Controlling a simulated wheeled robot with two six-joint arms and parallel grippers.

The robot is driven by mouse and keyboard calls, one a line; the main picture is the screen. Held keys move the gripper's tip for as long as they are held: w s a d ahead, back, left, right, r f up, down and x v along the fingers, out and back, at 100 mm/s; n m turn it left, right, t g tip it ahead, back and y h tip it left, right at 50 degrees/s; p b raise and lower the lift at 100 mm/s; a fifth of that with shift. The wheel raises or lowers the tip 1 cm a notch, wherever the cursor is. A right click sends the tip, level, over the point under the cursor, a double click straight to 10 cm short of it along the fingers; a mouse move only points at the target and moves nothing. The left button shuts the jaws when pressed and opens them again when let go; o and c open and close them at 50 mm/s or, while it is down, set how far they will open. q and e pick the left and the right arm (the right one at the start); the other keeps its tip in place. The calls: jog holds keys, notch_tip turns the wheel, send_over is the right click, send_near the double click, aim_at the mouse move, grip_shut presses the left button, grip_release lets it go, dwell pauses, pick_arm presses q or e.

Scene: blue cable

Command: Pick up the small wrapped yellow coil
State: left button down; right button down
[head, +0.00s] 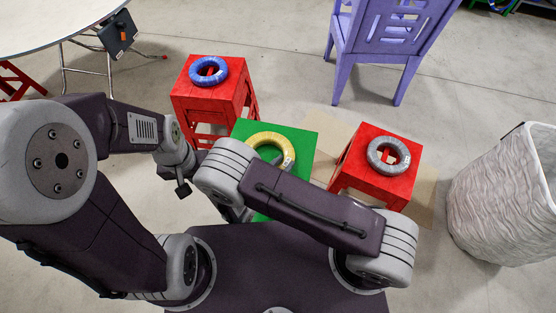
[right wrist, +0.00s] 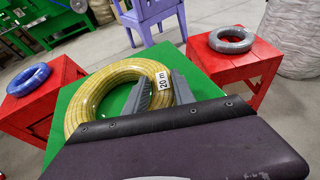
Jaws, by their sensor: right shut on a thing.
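The wrapped yellow coil (head: 271,139) lies on the green stool (head: 300,148); my right arm hides its near part in the head view. In the right wrist view the yellow coil (right wrist: 84,97) shows as a ring with a white "20 m" label. My right gripper (right wrist: 161,92) is shut on the coil's near right side, one finger inside the ring and one outside. The coil shows no clear gap from the stool top. My left arm's end (head: 182,187) is left of the green stool, away from the coil; its jaws are not clear.
A blue coil (head: 208,70) lies on a red stool (head: 190,97) at the back left. A grey coil (head: 389,155) lies on another red stool (head: 362,178) at right. A purple chair (head: 372,50) stands behind, a pale basket (head: 500,200) at far right, a round table (head: 50,25) at far left.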

jog(key=shift+a+r, duration=0.1)
jog(key=shift+r, duration=0.25)
notch_tip(320, 180, up, 3)
jog(key=shift+w+f+p, duration=0.1)
jog(key=shift+p, duration=0.45)
jog(key=w+d+r+p, duration=0.1)
jog(key=w+d+r, duration=0.4)
jog(key=d, duration=0.5)
jog(key=shift+w+d+r, duration=0.25)
jog(key=shift+w+r, duration=0.05)
jog(key=shift+r, duration=0.8)
